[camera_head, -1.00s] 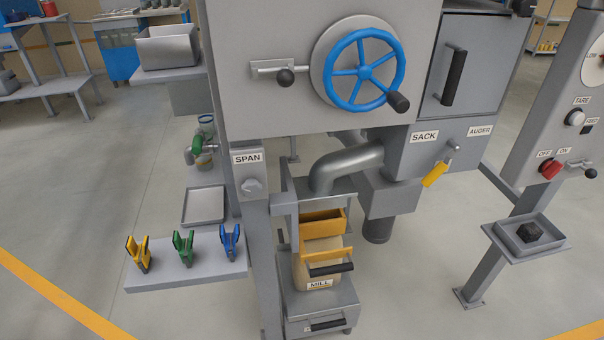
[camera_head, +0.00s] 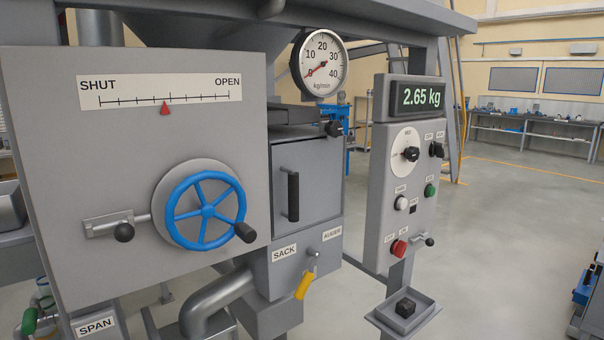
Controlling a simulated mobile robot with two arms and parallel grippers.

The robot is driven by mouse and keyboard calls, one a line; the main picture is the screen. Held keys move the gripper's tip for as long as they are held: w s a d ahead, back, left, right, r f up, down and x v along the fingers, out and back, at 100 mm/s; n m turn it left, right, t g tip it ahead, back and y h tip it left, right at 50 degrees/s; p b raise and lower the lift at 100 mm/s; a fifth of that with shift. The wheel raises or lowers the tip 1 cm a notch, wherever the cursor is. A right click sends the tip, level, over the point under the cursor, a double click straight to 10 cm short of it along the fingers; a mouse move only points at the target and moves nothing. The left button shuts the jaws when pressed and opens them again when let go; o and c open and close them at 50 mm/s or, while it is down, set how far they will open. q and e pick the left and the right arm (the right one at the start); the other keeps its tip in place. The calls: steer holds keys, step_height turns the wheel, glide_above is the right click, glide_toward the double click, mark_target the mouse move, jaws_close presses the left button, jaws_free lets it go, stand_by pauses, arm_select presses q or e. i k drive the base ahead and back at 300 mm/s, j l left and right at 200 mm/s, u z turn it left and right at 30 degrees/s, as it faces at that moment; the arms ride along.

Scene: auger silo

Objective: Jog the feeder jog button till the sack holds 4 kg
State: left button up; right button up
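The control panel (camera_head: 378,225) stands right of centre. Its green display (camera_head: 421,97) reads 2.65 kg. A green button (camera_head: 429,190) and a white button (camera_head: 400,203) under a TARE label sit on its face; the small labels are hard to read, so I cannot tell which is the jog button. A red knob (camera_head: 398,249) sits lower, by OFF and ON labels. The flow dial (camera_head: 320,64) has its red needle at the low end. The sack is out of view below the spout pipe (camera_head: 215,303). Neither gripper is in view.
The blue handwheel (camera_head: 205,211) is on the hopper front. The red pointer (camera_head: 165,108) stands near mid-scale between SHUT and OPEN. A yellow-handled lever (camera_head: 305,284) hangs by the SACK and AUGER labels. A small tray (camera_head: 420,318) holds a black block.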

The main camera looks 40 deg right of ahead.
mark_target(432, 190)
steer(key=z, duration=1.75)
